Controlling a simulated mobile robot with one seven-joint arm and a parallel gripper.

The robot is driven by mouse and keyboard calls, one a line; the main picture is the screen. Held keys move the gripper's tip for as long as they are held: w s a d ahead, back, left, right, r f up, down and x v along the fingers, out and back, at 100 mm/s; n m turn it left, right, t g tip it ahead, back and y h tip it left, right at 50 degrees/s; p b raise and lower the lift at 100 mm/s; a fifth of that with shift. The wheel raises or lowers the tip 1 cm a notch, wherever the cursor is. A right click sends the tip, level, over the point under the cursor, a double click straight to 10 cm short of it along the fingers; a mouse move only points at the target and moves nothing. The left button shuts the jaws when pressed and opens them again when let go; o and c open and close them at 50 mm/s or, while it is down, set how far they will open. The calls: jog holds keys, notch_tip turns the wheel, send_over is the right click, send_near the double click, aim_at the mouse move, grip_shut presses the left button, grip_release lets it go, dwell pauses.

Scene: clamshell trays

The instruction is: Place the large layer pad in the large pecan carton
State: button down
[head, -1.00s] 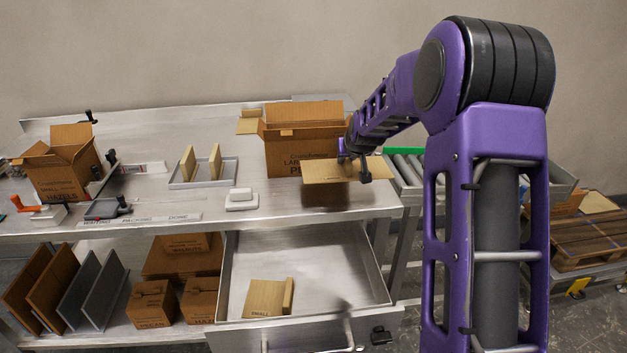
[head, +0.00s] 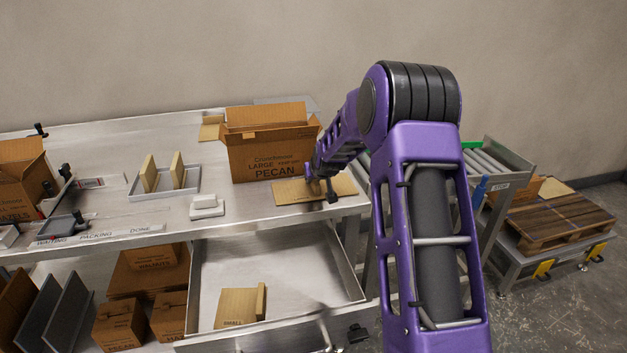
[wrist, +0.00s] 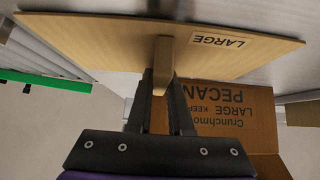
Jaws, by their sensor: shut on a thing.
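The large layer pad (head: 290,191) is a flat tan board marked LARGE, with a raised grip strip; it also shows in the wrist view (wrist: 100,40). My gripper (head: 328,187) is shut on its grip strip, seen between the fingers in the wrist view (wrist: 163,65). The pad is at the right end of the steel table, in front of the large pecan carton (head: 265,155). I cannot tell if it touches the table. The carton stands upright with its top flaps open. It also shows in the wrist view (wrist: 225,115), lettering upside down. Its inside is hidden.
A tray (head: 165,193) with two upright tan pads and a white block (head: 206,207) lie left of the carton. An open drawer (head: 225,312) below holds a small pad (head: 238,307). A roller conveyor (head: 497,160) stands to the right. Table in front of the carton is mostly clear.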

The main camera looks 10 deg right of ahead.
jog(key=shift+f, duration=0.1)
jog(key=shift+f, duration=0.15)
jog(key=c, duration=0.8)
grip_release()
jog(key=shift+r, duration=0.2)
